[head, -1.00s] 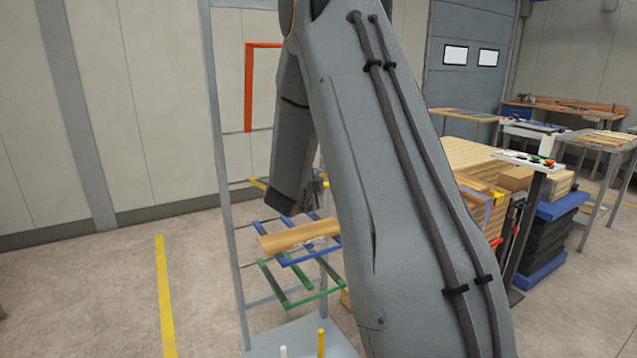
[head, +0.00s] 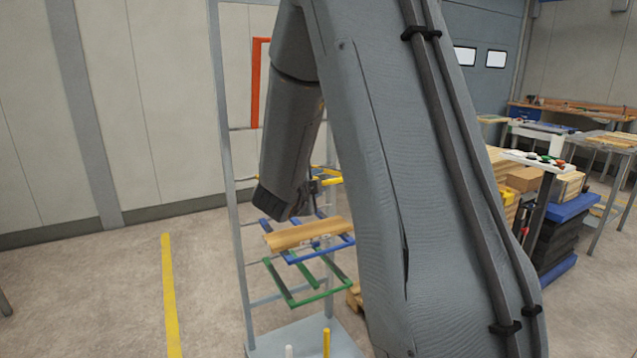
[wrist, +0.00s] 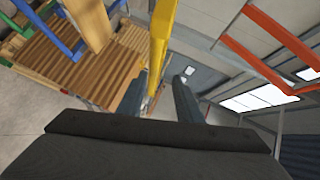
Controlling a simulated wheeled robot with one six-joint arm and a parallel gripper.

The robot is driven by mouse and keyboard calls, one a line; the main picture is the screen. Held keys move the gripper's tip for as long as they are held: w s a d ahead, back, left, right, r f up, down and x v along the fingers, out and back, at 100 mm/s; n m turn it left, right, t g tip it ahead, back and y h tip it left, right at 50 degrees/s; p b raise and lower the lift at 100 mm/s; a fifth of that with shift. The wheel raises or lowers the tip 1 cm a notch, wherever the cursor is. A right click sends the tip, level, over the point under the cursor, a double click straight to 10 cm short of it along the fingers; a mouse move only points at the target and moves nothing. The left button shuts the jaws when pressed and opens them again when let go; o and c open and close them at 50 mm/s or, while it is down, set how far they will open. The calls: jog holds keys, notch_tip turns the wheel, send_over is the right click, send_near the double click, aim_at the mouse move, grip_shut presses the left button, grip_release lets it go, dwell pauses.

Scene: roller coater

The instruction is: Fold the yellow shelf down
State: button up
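The yellow shelf (head: 328,179) is on the rack, above the blue shelf, and is partly hidden by my arm in the head view. Its angle is hard to tell there. In the wrist view a yellow bar (wrist: 161,32) of it runs between the two dark fingers of my gripper (wrist: 156,75). The fingers stand apart, with a visible gap between the bar and the right finger, so my gripper is open around the bar. In the head view my gripper is mostly hidden beside the yellow shelf.
The blue shelf (head: 335,252) sticks out below, bearing a wooden board (head: 305,234). The green shelf (head: 305,299) sticks out lower. The red shelf (head: 256,85) is folded up above. A yellow post (head: 326,343) stands on the rack's base. Open floor lies left of the rack.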

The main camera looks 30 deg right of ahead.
jog(key=shift+a+r, duration=0.1)
jog(key=p+v, duration=0.2)
jog(key=v, duration=0.6)
jog(key=shift+s+a+r+p, duration=0.2)
jog(key=shift+a+r+p, duration=0.05)
jog(key=shift+p, duration=0.15)
dwell(0.4)
dwell(0.6)
jog(key=s+a+f+n+g+y, duration=0.1)
jog(key=s+a+f+n+y, duration=0.1)
jog(key=a+f+n+y, duration=0.4)
jog(key=s+a+f+n+g+y, duration=0.1)
jog(key=s+a+f+n+y, duration=0.2)
jog(key=a+n, duration=0.6)
jog(key=s+f+n+g+y, duration=0.1)
jog(key=s+n+g, duration=0.1)
jog(key=s, duration=0.4)
jog(key=s+a+f+n+g, duration=0.1)
jog(key=s+f+n+g, duration=0.1)
jog(key=s+n, duration=0.2)
jog(key=s+f+n+g+y, duration=0.1)
jog(key=s+f+n+g, duration=0.1)
jog(key=s, duration=0.6)
jog(key=shift+a+n+g+y, duration=0.15)
jog(key=shift+n+g+y, duration=0.25)
jog(key=shift+n, duration=0.7)
